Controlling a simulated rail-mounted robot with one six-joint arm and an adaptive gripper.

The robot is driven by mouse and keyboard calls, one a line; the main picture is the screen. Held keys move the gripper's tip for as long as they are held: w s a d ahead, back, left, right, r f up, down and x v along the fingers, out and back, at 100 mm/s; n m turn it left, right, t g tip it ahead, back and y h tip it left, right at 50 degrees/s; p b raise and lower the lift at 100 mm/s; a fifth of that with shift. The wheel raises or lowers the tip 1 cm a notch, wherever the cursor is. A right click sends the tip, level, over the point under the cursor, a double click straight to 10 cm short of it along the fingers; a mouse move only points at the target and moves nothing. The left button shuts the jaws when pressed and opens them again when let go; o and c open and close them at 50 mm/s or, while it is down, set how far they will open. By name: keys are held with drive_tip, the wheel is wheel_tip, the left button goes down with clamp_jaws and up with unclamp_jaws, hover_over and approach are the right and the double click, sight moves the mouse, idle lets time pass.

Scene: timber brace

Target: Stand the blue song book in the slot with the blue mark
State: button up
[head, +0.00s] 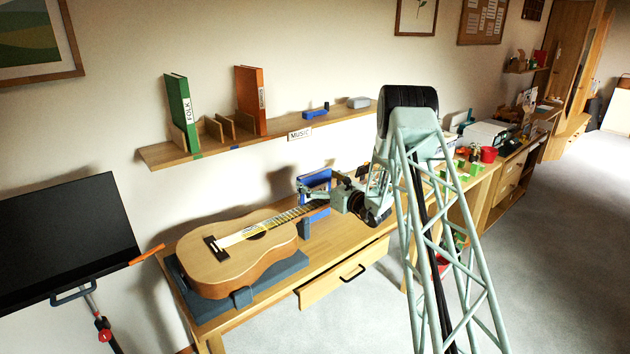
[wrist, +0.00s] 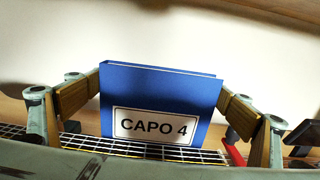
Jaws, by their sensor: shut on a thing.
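My gripper (head: 330,188) is shut on the blue song book (wrist: 160,85), with one finger pad at each side of it. The book is upright in the wrist view, its white label reading "CAPO 4" facing the camera. In the head view the blue book (head: 316,180) is beside the guitar's neck, below the shelf; whether it touches anything below is unclear. The wooden shelf (head: 160,156) carries upright dividers (head: 213,129). A small blue mark (head: 235,147) is on its front edge, below the space between the green and orange books.
The green FOLK book (head: 179,110) and the orange book (head: 250,98) stand on the shelf. A blue object (head: 314,113) and grey box (head: 358,102) lie farther right. The guitar (head: 235,255) rests on the desk; a drawer (head: 345,272) is open.

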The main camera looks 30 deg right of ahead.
idle(0.3)
drive_tip(key=o, duration=1)
drive_tip(key=shift+f, duration=0.1)
drive_tip(key=shift+r, duration=0.2)
drive_tip(key=shift+p+v, duration=0.6)
drive_tip(key=shift+v, duration=5.4)
